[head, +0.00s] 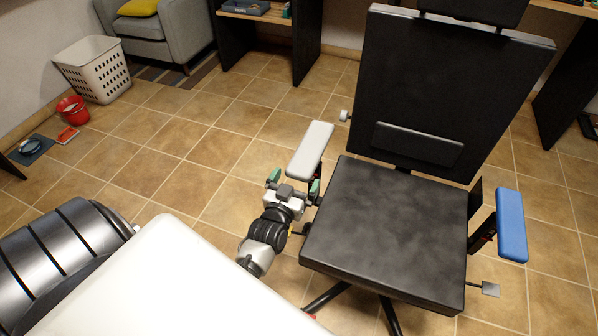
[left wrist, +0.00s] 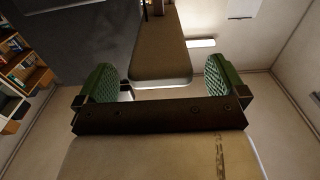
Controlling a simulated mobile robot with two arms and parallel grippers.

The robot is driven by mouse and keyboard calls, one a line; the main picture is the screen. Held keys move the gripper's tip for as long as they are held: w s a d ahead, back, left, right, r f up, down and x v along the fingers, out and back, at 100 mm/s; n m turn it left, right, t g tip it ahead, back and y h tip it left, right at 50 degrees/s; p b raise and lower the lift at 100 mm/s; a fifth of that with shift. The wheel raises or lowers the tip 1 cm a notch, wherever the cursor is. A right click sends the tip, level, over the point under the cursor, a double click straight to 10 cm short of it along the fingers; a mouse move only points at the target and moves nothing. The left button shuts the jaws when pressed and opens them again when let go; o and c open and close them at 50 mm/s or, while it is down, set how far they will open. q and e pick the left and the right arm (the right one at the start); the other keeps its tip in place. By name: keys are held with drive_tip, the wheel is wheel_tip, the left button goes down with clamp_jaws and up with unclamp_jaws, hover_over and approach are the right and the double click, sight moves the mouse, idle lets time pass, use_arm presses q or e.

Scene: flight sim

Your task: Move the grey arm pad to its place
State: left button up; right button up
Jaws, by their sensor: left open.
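The grey arm pad (head: 311,146) is on the left armrest side of the black chair (head: 383,222), above a dark support. In the left wrist view the pad (left wrist: 160,45) shows from its underside, with its near end between the lines of the two fingers. My left gripper (head: 294,183) is at the near end of the pad, its green-tipped fingers apart. In the left wrist view the fingers of my gripper (left wrist: 161,80) stand left and right with a gap to the pad. I cannot tell whether the pad rests on its support. My right gripper is out of view.
A blue arm pad (head: 511,225) is on the chair's right side. A white basket (head: 92,69), a red bucket (head: 72,110) and a grey armchair (head: 167,35) stand at the far left. The tiled floor (head: 180,140) left of the chair is mostly clear.

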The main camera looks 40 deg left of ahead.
use_arm(q)
drive_tip(key=v, duration=0.8)
drive_tip(key=shift+p, duration=0.3)
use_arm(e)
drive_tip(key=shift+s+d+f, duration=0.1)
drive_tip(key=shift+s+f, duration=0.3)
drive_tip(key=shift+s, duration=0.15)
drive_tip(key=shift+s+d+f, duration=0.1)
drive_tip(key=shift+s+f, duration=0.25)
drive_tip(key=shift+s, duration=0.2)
